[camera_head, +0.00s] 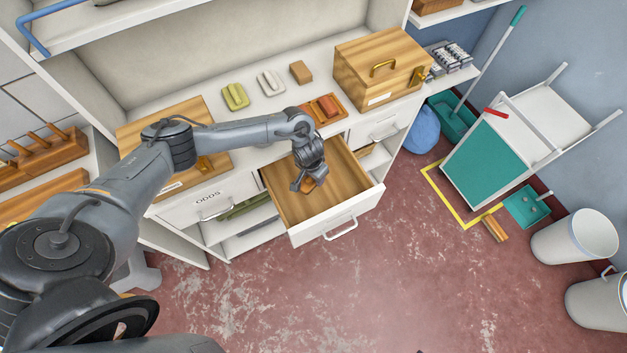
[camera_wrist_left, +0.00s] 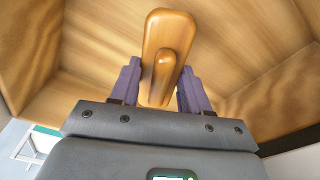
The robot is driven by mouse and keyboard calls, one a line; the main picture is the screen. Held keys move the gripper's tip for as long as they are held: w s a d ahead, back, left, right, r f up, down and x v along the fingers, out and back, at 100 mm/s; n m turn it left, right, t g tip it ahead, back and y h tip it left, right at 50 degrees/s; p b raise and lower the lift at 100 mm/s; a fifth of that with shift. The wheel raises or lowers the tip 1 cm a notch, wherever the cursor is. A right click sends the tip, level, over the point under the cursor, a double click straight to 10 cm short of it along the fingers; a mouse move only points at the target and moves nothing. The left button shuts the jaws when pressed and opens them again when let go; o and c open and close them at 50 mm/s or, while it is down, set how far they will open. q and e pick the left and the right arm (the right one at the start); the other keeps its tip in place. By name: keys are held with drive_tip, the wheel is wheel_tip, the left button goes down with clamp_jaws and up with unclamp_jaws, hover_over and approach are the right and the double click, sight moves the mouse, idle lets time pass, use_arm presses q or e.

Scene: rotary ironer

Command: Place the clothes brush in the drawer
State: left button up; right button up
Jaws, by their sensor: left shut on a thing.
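The drawer (camera_head: 335,205) is pulled out and has a wooden inside and a white front with a handle. My left gripper (camera_head: 306,184) is over the drawer's inside, towards its left side. In the left wrist view my left gripper (camera_wrist_left: 158,95) is shut on the clothes brush (camera_wrist_left: 168,35), an orange-brown wooden piece with a raised grip. The brush also shows partly in the head view (camera_head: 309,184), mostly covered by the gripper. The wooden drawer walls surround it in the wrist view. I cannot tell whether the brush touches the drawer floor. My right gripper is not in view.
On the counter above stand a wooden box with a brass handle (camera_head: 382,68), a wooden tray with a reddish block (camera_head: 326,108), and green (camera_head: 235,96), white (camera_head: 271,82) and brown (camera_head: 301,72) blocks. A closed drawer (camera_head: 210,203) is at left. The red floor in front is clear.

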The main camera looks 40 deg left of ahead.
use_arm(q)
drive_tip(key=shift+f, duration=1.9)
drive_tip(key=shift+f+b, duration=0.2)
drive_tip(key=shift+b, duration=0.1)
drive_tip(key=o, duration=1)
drive_tip(key=shift+r, duration=0.1)
drive_tip(key=r, duration=0.4)
drive_tip(key=s+r+p, duration=0.1)
drive_tip(key=r, duration=0.3)
drive_tip(key=r+p, duration=0.1)
drive_tip(key=r, duration=0.3)
drive_tip(key=shift+s, duration=0.2)
